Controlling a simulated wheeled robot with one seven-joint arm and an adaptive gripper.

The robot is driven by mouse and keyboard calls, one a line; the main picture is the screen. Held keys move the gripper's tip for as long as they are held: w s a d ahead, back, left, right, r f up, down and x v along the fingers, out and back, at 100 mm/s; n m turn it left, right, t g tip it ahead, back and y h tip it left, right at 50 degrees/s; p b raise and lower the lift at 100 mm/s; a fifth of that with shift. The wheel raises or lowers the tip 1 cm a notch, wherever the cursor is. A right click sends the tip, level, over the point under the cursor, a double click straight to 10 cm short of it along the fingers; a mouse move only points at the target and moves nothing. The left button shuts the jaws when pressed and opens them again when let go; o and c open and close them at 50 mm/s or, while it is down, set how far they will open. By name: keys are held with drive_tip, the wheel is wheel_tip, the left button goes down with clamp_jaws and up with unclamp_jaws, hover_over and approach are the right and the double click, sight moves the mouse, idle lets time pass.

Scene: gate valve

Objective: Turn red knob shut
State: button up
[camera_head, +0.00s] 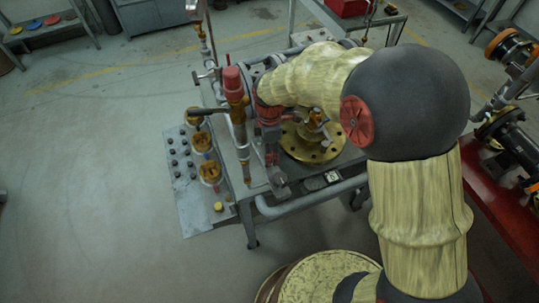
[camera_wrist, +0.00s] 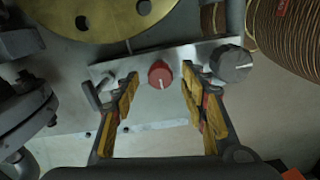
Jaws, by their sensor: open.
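The red knob (camera_wrist: 160,74) shows in the wrist view. It is small and round, with a pale pointer line, and sits on a grey metal plate (camera_wrist: 165,122). My gripper (camera_wrist: 160,90) is open, with one yellow-padded finger on each side of the knob in the picture. Clear gaps show between the knob and both fingers. I cannot tell how far the fingertips are from the plate. In the head view my arm covers much of the bench, and I cannot make out the red knob there.
A grey knob (camera_wrist: 232,63) stands close to the right finger. A small lever (camera_wrist: 92,95) stands by the left finger. A brass flange (camera_wrist: 100,12) lies beyond. In the head view, a red-topped valve (camera_head: 233,85) and pipes rise from the bench; open floor (camera_head: 90,190) is left.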

drive_tip(key=shift+f, duration=0.6)
drive_tip(key=c, duration=0.3)
drive_tip(key=c, duration=0.8)
clamp_jaws()
